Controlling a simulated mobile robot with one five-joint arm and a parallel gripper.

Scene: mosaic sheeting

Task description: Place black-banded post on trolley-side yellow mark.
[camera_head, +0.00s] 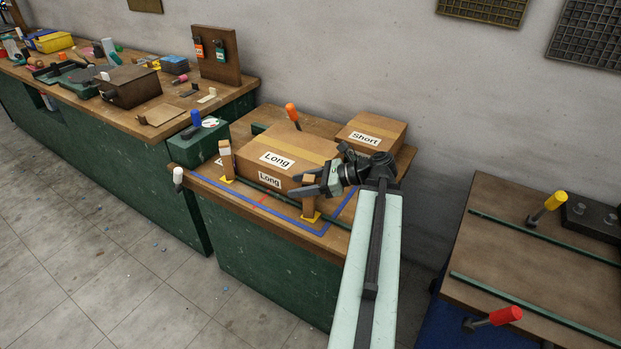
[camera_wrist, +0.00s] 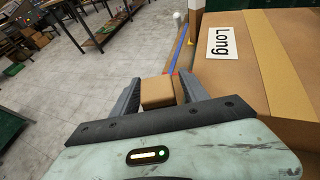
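A wooden post (camera_head: 309,201) stands upright at the right-hand yellow mark (camera_head: 311,217), the one nearer the trolley, on the bench's front edge. My gripper (camera_head: 308,186) has its fingers on either side of the post's upper part. In the wrist view the post's square top (camera_wrist: 158,91) lies between the two fingers (camera_wrist: 160,84); whether they press on it is unclear. No black band can be made out on this post. Another post (camera_head: 226,162) with a pale top stands on the left yellow mark (camera_head: 227,180).
A large box labelled Long (camera_head: 300,150) stands close behind the post, with a Short box (camera_head: 372,133) farther back. Blue tape (camera_head: 264,207) lines the bench front. The trolley (camera_head: 535,260) with clamps stands right, across a gap. A green box (camera_head: 199,147) sits left.

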